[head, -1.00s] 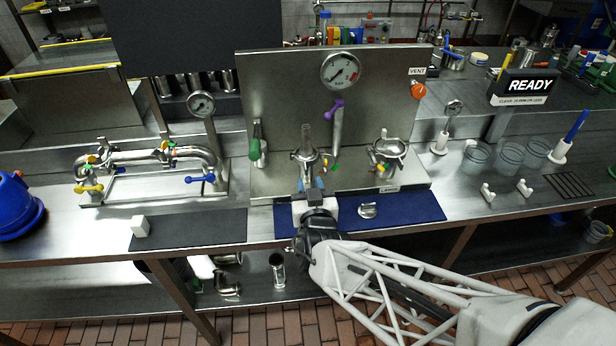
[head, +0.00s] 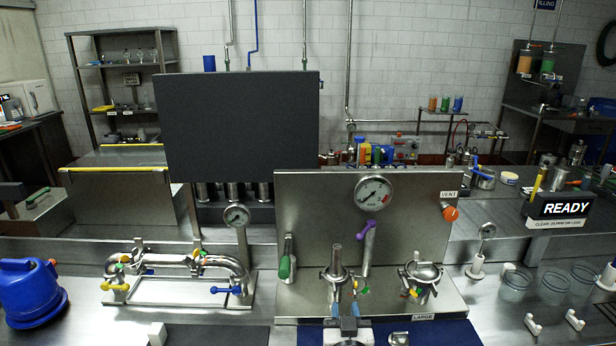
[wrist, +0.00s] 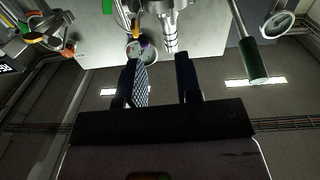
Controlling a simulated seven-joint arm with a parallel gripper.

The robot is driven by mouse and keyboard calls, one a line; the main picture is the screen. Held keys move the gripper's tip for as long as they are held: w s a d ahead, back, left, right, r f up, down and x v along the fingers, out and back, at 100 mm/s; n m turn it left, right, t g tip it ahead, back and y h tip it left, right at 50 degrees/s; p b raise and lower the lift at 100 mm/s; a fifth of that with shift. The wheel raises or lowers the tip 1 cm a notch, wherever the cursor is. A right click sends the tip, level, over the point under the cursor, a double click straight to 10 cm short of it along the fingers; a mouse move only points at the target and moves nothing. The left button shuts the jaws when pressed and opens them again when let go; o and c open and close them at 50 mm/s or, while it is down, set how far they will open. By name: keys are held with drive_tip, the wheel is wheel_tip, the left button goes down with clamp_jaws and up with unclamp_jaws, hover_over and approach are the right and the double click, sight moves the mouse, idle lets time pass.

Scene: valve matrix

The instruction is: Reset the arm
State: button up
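My gripper (head: 346,311) is at the bottom centre of the head view, in front of the steel valve panel (head: 310,215). In the wrist view my gripper (wrist: 160,62) shows two fingers spread apart with nothing between them. It is open and empty, apart from the metal fitting (head: 337,268) on the panel's ledge. In the wrist view a metal pipe piece (wrist: 169,30) and a green handle (wrist: 258,75) lie beyond the fingertips. Most of my arm is out of the head view.
A purple-handled valve (head: 370,228), a green handle (head: 286,267) and a clamp fitting (head: 421,272) surround the gripper's area. A pipe assembly (head: 180,260) stands left, beside a blue container (head: 31,291). Clear cups (head: 553,283) and the READY sign (head: 562,208) are right.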

drive_tip(key=s+d+r+m+g+h, duration=0.2)
drive_tip(key=s+d+r+g+h, duration=0.25)
drive_tip(key=d, duration=0.35)
drive_tip(key=s+d+r+m+g+h, duration=0.2)
drive_tip(key=s+d+r+g+h, duration=0.25)
drive_tip(key=d, duration=0.35)
drive_tip(key=s+a+r+n+g+y, duration=0.4)
drive_tip(key=s+a+r+g+y, duration=0.2)
drive_tip(key=s+y, duration=0.2)
drive_tip(key=shift+s+y, duration=0.2)
drive_tip(key=shift+y, duration=0.6)
drive_tip(key=shift+a, duration=0.1)
idle(0.9)
